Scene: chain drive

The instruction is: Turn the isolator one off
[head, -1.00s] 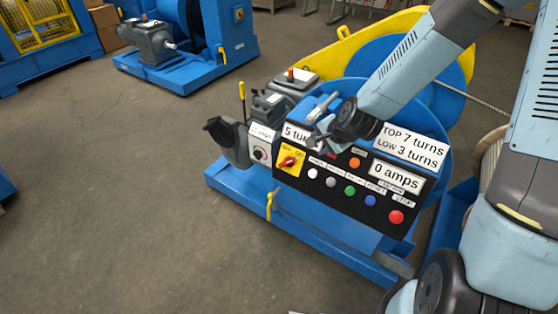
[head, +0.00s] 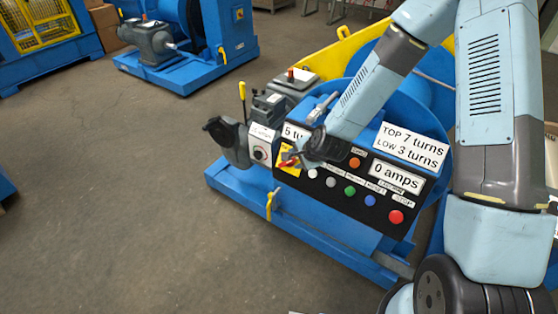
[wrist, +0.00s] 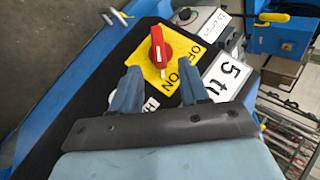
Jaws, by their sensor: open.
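The isolator is a red rotary handle (wrist: 160,47) on a yellow plate (wrist: 178,72) marked OFF and ON, at the left end of the black control panel (wrist: 90,105). In the wrist view the handle stands upright in the picture; which label it is set to I cannot tell. My gripper (wrist: 157,84) is open and empty, its two blue fingers just short of the handle in the picture and not around it. In the head view my gripper (head: 291,161) is in front of the yellow plate (head: 286,172) and hides much of the isolator.
Right of the plate are several push buttons, including green (head: 350,190) and red (head: 396,217). A grey box with a black knob (head: 260,154) is to the left. A yellow-handled lever (head: 242,90) rises behind it. Open floor lies left of the machine.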

